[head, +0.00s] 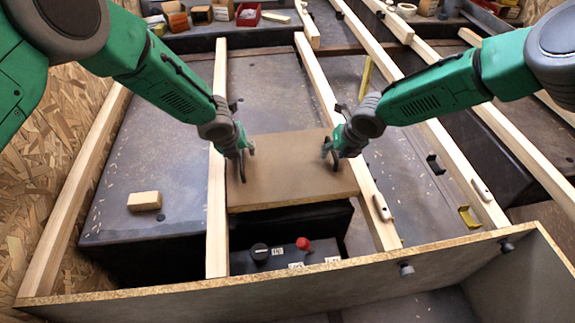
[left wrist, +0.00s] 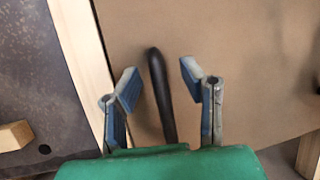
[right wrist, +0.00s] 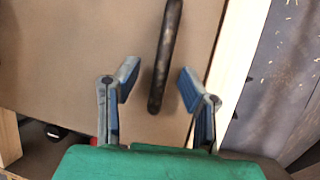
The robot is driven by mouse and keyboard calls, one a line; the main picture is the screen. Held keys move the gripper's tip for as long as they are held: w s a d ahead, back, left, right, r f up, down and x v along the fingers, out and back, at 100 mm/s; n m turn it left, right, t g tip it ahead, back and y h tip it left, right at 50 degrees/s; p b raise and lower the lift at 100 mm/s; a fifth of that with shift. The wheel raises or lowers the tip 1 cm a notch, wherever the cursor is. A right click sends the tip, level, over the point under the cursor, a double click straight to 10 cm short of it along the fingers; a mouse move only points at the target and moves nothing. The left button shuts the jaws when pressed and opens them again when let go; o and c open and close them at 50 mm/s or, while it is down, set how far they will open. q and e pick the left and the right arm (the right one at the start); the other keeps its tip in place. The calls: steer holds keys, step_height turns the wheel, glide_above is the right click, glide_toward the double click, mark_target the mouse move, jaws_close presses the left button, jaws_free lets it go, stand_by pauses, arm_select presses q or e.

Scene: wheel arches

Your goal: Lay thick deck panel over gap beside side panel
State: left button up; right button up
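The thick deck panel (head: 290,180) is a brown board with a raw wooden front edge. It spans between two pale rails, and I cannot tell whether it rests on them. It has two dark handles, seen in the left wrist view (left wrist: 160,90) and the right wrist view (right wrist: 166,55). My left gripper (head: 243,150) is open, with its fingers either side of the left handle. My right gripper (head: 331,152) is open, with its fingers either side of the right handle. The side panel (head: 200,298) runs across the front, apart from the deck panel.
A black box (head: 282,255) with a red knob (head: 303,243) sits in the gap between deck panel and side panel. A small wood block (head: 144,200) lies on the dark deck at left. Small bins and blocks (head: 200,14) stand at the back.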

arm_select(q)
steer(key=shift+f, duration=0.1)
arm_select(e)
steer(key=shift+f, duration=0.15)
